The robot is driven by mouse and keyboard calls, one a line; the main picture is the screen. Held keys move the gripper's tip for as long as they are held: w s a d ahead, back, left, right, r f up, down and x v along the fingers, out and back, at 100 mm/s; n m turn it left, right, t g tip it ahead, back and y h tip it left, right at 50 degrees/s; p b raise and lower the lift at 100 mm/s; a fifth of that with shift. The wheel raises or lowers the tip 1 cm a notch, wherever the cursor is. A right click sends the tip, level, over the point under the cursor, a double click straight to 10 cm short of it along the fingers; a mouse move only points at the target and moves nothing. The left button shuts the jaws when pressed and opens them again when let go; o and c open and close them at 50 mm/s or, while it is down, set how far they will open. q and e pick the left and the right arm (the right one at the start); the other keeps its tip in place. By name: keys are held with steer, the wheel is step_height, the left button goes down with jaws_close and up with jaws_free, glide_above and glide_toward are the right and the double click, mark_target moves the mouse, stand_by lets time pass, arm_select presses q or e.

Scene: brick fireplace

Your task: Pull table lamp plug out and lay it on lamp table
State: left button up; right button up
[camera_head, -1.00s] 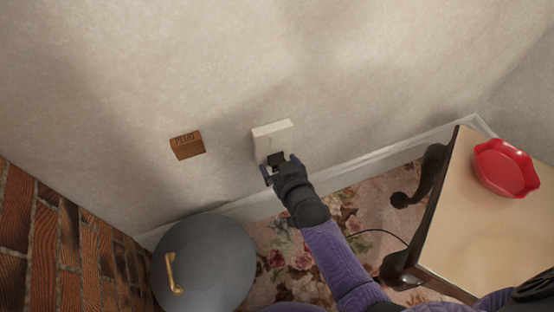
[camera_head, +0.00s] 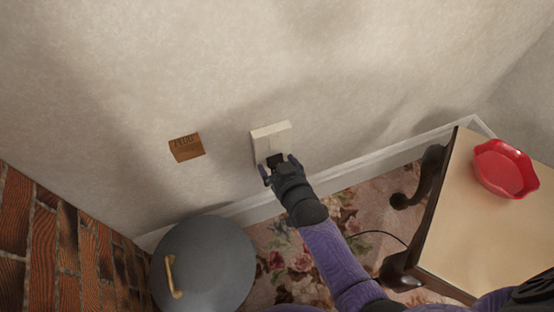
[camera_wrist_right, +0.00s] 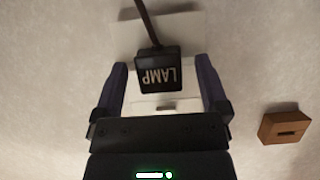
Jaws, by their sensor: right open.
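The black plug marked LAMP (camera_wrist_right: 159,74) sits at the white wall outlet (camera_wrist_right: 190,28), with its cord running up from it in the wrist view. In the head view the plug (camera_head: 275,160) shows as a dark block low on the outlet (camera_head: 271,136). My right gripper (camera_head: 279,165) is open, with its fingers on either side of the plug and gaps between. It also shows in the wrist view (camera_wrist_right: 163,80). My left gripper is not in view.
A red scalloped dish (camera_head: 505,168) lies on the table's far part. A round grey lidded container (camera_head: 205,265) with a brass handle stands below. Brick (camera_head: 60,250) lines the left.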

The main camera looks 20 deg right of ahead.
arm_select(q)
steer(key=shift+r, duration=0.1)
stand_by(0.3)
arm_select(e)
jaws_close()
stand_by(0.4)
arm_select(q)
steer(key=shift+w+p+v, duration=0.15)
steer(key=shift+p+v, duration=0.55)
steer(key=shift+p, duration=0.1)
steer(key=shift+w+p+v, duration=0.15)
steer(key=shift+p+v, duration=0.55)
steer(key=shift+p, duration=0.1)
arm_select(e)
steer(key=s, duration=0.6)
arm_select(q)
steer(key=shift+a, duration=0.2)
arm_select(e)
steer(key=shift+d, duration=0.1)
